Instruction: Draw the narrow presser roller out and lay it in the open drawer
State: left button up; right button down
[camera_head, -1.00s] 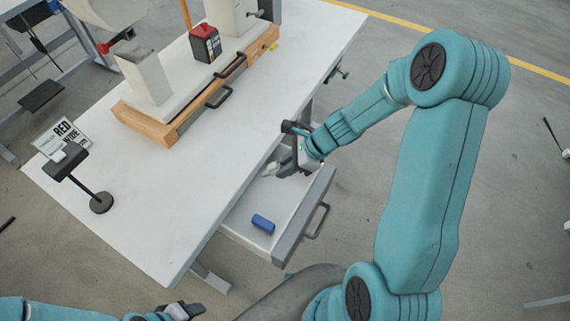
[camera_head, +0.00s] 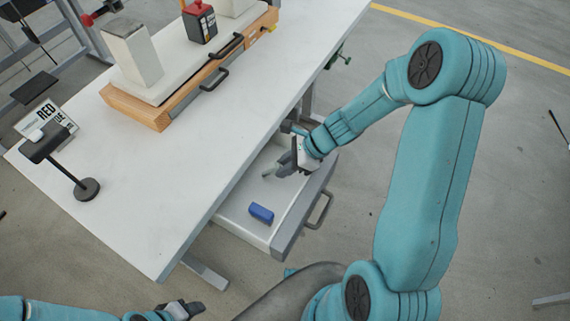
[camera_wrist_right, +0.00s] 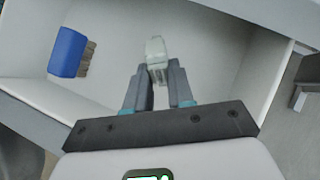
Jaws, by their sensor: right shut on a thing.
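My right gripper (camera_head: 282,168) is inside the open drawer (camera_head: 240,238) and points down toward its floor. In the right wrist view its two dark fingers (camera_wrist_right: 158,85) are shut on a small pale piece, which I take to be the narrow presser roller (camera_wrist_right: 155,50). The piece lies over the drawer's pale floor; I cannot tell whether it touches it. In the head view its pale end (camera_head: 267,172) shows just left of the fingers. My left gripper (camera_head: 188,309) is at the bottom edge, away from the drawer, and its fingers are too unclear to read.
A blue brush (camera_head: 261,214) with brown bristles lies in the drawer's near part. The white table (camera_head: 180,175) carries a machine on a wooden base (camera_head: 135,108), a red-and-black box (camera_head: 200,22), a dark stand (camera_head: 86,188) and a sign reading RED (camera_head: 48,118).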

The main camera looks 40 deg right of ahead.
dwell(0.3)
jog(key=c, duration=0.9)
grip_release()
jog(key=p+v, duration=0.4)
jog(key=v, duration=1.2)
jog(key=shift+s+r, duration=0.1)
jog(key=shift+r, duration=0.05)
